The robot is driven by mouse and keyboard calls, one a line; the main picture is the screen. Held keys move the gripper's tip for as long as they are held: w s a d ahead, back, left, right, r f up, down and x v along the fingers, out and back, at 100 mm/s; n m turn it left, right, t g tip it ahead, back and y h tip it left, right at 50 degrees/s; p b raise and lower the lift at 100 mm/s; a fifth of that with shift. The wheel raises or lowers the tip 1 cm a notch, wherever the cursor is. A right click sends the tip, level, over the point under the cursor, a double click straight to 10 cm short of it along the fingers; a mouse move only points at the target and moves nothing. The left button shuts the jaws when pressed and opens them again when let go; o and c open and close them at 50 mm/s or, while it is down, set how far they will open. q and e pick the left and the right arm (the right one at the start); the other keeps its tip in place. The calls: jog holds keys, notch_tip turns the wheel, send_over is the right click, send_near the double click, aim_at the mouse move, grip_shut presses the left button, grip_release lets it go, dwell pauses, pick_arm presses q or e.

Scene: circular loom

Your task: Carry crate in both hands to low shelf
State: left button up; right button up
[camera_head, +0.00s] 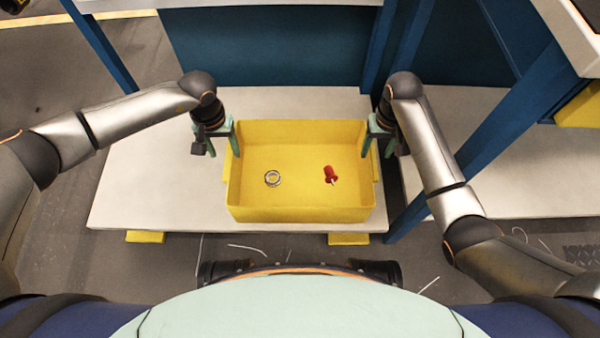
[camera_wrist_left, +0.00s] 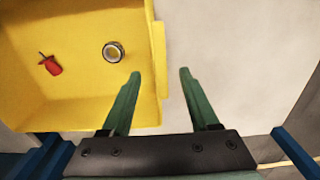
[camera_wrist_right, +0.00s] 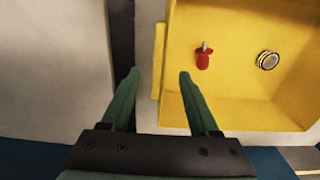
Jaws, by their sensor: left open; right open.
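The yellow crate (camera_head: 300,213) rests upright on a low white board (camera_head: 140,190), open side up. A red item (camera_head: 330,174) and a metal ring (camera_head: 272,178) lie apart on its floor. My left gripper (camera_head: 221,147) is open at the crate's left side. In the left wrist view its fingers (camera_wrist_left: 160,74) lie either side of that side wall. My right gripper (camera_head: 379,150) is open at the crate's right side, its fingers (camera_wrist_right: 158,74) likewise either side of the wall in the right wrist view. Neither gripper visibly pinches the wall; fingertip depth is unclear.
A blue upright post (camera_head: 480,150) stands close to the right of my right gripper. Another white board (camera_head: 510,200) lies beyond it. A dark blue panel (camera_head: 265,50) closes off the back. The board left of the crate is bare.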

aim_at(228, 159)
pick_arm(q)
notch_tip(228, 159, down, 7)
jog(key=shift+r, duration=0.15)
pick_arm(e)
notch_tip(228, 159, down, 7)
jog(key=shift+r, duration=0.15)
pick_arm(q)
grip_shut()
pick_arm(e)
grip_shut()
pick_arm(q)
jog(key=shift+r, duration=0.1)
pick_arm(e)
jog(key=shift+w+r, duration=0.1)
dwell(0.6)
